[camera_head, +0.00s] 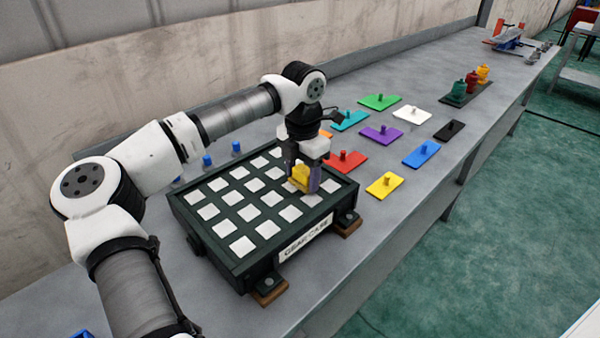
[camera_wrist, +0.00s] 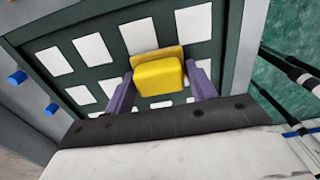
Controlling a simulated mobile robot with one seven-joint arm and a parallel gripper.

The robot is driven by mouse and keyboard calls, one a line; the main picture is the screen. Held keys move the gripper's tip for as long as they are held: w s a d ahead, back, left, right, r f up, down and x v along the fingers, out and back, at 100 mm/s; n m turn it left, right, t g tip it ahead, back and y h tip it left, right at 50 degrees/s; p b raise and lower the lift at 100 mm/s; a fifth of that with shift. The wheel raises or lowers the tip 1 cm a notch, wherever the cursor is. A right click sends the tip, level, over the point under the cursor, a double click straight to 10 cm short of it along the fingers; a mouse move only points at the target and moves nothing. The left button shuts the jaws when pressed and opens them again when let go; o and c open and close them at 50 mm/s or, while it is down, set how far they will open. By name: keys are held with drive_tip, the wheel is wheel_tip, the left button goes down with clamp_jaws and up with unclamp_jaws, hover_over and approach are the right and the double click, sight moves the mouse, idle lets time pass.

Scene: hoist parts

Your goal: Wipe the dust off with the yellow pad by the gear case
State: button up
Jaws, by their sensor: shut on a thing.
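The gear case (camera_head: 262,213) is a dark green box with a labelled front and rows of white square patches on top. My gripper (camera_head: 303,178) is shut on a yellow pad (camera_wrist: 158,72) with a block-like grip. The pad is over the right part of the gear case's top in the head view; I cannot tell if it touches. In the wrist view the purple fingers (camera_wrist: 160,88) stand on both sides of the pad, with white patches (camera_wrist: 139,36) around it. Whether the white patches are dust is not clear. Another yellow plate with a knob (camera_head: 385,185) lies on the bench right of the case.
Several coloured knobbed plates, including a red one (camera_head: 346,161), a blue one (camera_head: 422,154) and a black one (camera_head: 449,130), lie right of the case. Blue pegs (camera_head: 207,161) stand behind it. A rack with coloured parts (camera_head: 468,92) stands farther along the bench (camera_head: 480,140).

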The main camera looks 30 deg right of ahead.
drive_tip(key=r+p, duration=0.2)
drive_tip(key=r, duration=0.3)
drive_tip(key=shift+w+d+r+p, duration=0.1)
drive_tip(key=shift+d+p, duration=0.2)
drive_tip(key=shift+p, duration=0.1)
drive_tip(key=shift+r+p, duration=0.9)
drive_tip(key=shift+r, duration=0.65)
drive_tip(key=shift+a+f, duration=0.1)
